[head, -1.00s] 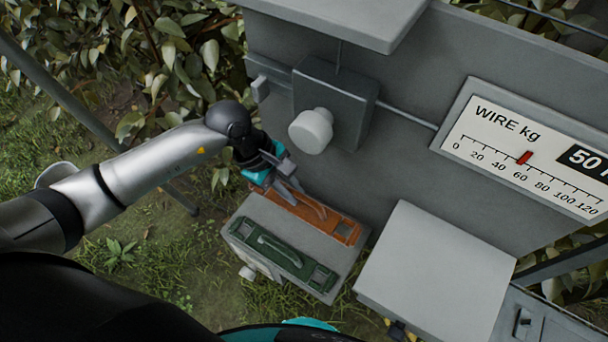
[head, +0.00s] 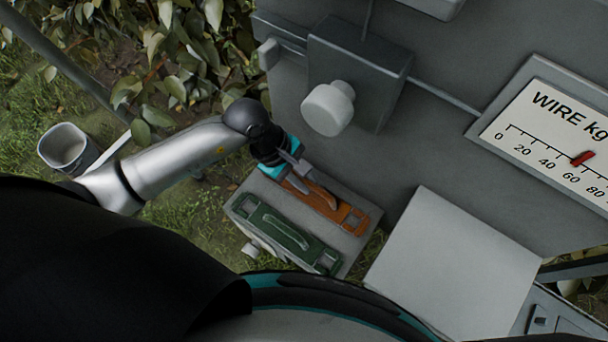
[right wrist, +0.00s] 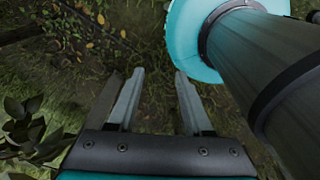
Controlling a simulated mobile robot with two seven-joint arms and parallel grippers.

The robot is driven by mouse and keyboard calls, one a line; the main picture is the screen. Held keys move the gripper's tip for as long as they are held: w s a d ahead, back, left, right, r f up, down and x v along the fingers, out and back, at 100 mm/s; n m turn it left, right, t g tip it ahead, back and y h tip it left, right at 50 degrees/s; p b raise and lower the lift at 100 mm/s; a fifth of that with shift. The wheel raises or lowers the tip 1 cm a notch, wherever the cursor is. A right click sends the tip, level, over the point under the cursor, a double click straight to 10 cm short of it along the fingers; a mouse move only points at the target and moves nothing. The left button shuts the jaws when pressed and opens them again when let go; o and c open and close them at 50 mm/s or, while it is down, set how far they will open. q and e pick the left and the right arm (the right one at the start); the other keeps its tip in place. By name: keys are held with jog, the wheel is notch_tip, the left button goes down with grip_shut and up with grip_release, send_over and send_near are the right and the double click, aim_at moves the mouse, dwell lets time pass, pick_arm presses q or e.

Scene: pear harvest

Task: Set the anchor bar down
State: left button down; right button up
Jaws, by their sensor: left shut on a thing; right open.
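The orange bar (head: 344,214) lies on top of the grey box (head: 344,262), along its back side. A green bar (head: 284,234) with a raised handle lies beside it at the front. Which of the two is the anchor bar I cannot tell. My left gripper (head: 310,186) is shut on the handle of the orange bar, whose left end it partly hides. The orange bar looks flat on the box top. My right gripper (right wrist: 155,90) is open and empty over grass in the right wrist view.
A grey panel with a white knob (head: 328,108) and a wire gauge (head: 560,135) rises behind the box. A pale flat lid (head: 455,265) stands to the right. A grey cup-shaped thing (head: 66,148) is at the left. Leafy plants (head: 150,50) grow at the back left.

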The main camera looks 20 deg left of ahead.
pick_arm(q)
jog(key=c, duration=0.8)
grip_release()
jog(key=shift+w, duration=0.1)
jog(key=shift+c, duration=0.2)
jog(key=v, duration=1.2)
